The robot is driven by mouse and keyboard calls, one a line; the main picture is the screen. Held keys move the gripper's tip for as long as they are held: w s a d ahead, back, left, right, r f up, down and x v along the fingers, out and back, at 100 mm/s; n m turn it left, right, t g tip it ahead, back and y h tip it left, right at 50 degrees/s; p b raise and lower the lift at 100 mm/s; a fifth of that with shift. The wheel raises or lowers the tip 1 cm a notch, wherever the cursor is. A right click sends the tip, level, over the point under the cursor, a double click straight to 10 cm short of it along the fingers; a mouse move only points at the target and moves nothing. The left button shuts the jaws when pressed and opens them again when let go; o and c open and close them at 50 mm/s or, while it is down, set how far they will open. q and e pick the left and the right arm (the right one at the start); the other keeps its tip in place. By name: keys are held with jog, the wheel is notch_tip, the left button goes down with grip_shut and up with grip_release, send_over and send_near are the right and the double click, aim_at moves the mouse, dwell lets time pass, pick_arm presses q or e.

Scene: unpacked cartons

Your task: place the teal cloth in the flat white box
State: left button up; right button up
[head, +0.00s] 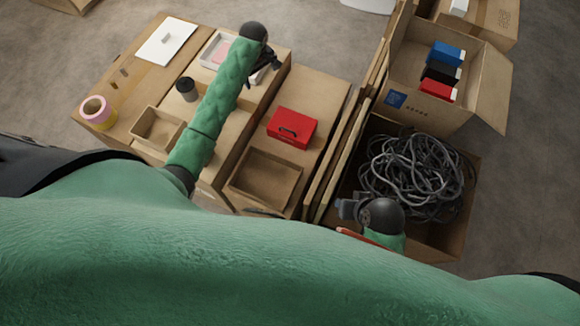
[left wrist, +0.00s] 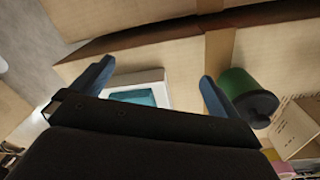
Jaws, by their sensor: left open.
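The flat white box (head: 207,62) stands on a carton at the upper middle of the head view, with something pinkish in it. My left forearm and gripper hide its right part. In the left wrist view a white box (left wrist: 153,75) shows between the fingers, with the teal cloth (left wrist: 135,97) inside its walls. The gripper's body hides the cloth's near part. My left gripper (head: 265,68) is open, over the right end of the box, and its wrist view (left wrist: 155,82) shows nothing between the fingertips. My right gripper (head: 349,208) is by the cable carton; its jaws are unclear.
A carton of grey cables (head: 415,175) stands at right.

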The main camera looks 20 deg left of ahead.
pick_arm(q)
jog(key=s+d+m+t+h, duration=0.1)
jog(key=s+d+m, duration=0.4)
jog(key=s, duration=0.5)
jog(key=s+d+m+h, duration=0.1)
jog(key=s+d+m, duration=0.1)
jog(key=s+d, duration=0.65)
jog(key=s+d+m+t, duration=0.1)
jog(key=s+d+m, duration=0.35)
jog(key=s, duration=0.65)
jog(key=s+d+r+m, duration=0.1)
jog(key=s+d+r, duration=0.1)
jog(key=s, duration=0.3)
jog(key=s+d+r+m+h, duration=0.1)
jog(key=s+d+r, duration=0.2)
jog(key=s, duration=0.2)
jog(key=shift+r+m+t, duration=0.35)
jog(key=shift+t, duration=0.05)
